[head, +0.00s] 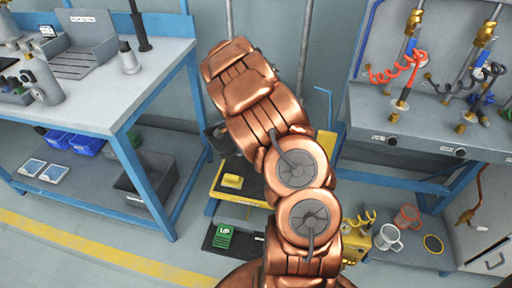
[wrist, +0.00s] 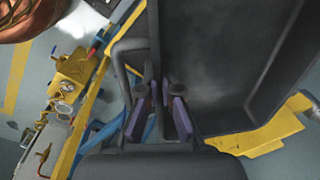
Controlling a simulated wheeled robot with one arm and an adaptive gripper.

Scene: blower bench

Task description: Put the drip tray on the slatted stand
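A large dark grey tray, which looks like the drip tray (wrist: 225,60), fills the right of the wrist view. My gripper (wrist: 160,95) has its purple-sided fingers on either side of the tray's near left wall and looks shut on it. In the head view my copper arm hides most of the gripper and tray; only a dark edge (head: 216,138) shows left of the arm. A grey unit with a ribbed, sloping top, possibly the slatted stand (head: 80,58), is on the left bench.
A yellow platform (head: 236,184) with a yellow block stands below my arm, beside a green "UP" pedal (head: 223,236). The blue-framed left bench (head: 125,88) holds bottles and a dark post. A hose bench (head: 420,130) stands at right. The floor between is partly clear.

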